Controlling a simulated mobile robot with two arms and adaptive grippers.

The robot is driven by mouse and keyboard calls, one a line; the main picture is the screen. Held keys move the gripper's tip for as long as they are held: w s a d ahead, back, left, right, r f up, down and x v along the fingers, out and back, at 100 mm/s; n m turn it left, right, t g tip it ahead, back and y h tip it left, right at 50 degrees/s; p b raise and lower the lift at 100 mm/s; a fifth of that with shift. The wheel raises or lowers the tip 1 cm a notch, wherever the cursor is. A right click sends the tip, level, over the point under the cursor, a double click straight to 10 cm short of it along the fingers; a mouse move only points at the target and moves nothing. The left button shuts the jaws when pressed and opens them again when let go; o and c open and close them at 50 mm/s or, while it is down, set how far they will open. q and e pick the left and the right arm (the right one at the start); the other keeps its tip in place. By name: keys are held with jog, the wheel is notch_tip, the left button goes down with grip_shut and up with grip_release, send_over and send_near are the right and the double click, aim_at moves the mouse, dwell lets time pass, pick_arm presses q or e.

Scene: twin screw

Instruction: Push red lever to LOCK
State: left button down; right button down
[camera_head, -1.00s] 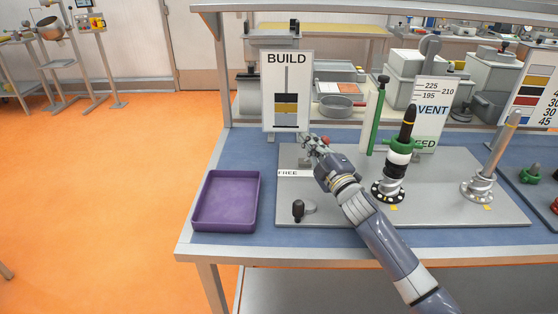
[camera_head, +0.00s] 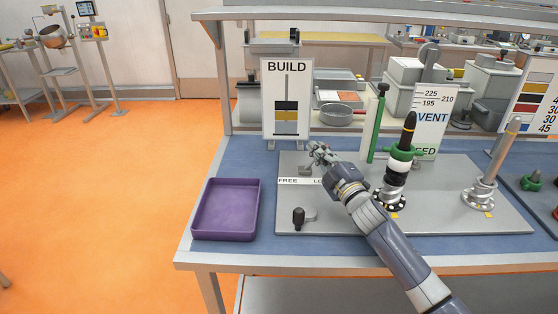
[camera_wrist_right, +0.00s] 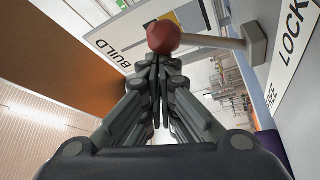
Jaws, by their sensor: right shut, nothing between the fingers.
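The red lever shows in the right wrist view as a red ball knob (camera_wrist_right: 164,37) on a pale rod running to a grey pivot block (camera_wrist_right: 255,34). A white label strip beside it reads LOCK (camera_wrist_right: 294,28), with FREE partly seen. My right gripper (camera_wrist_right: 157,62) is shut and empty, its fingertips right at the knob; I cannot tell whether they touch. In the head view my right gripper (camera_head: 316,148) is over the back left of the grey board (camera_head: 440,212), near the FREE end of the label strip (camera_head: 289,181); the knob is not clear there. My left gripper is not in view.
A purple tray (camera_head: 225,238) sits at the left of the blue table. A BUILD sign (camera_head: 286,68) stands behind the gripper. A dark knob (camera_head: 298,217) is at the board's front left. A post with green and black parts (camera_head: 402,153) and a grey post (camera_head: 497,153) stand to the right.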

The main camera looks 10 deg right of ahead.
jog(key=shift+v, duration=3.8)
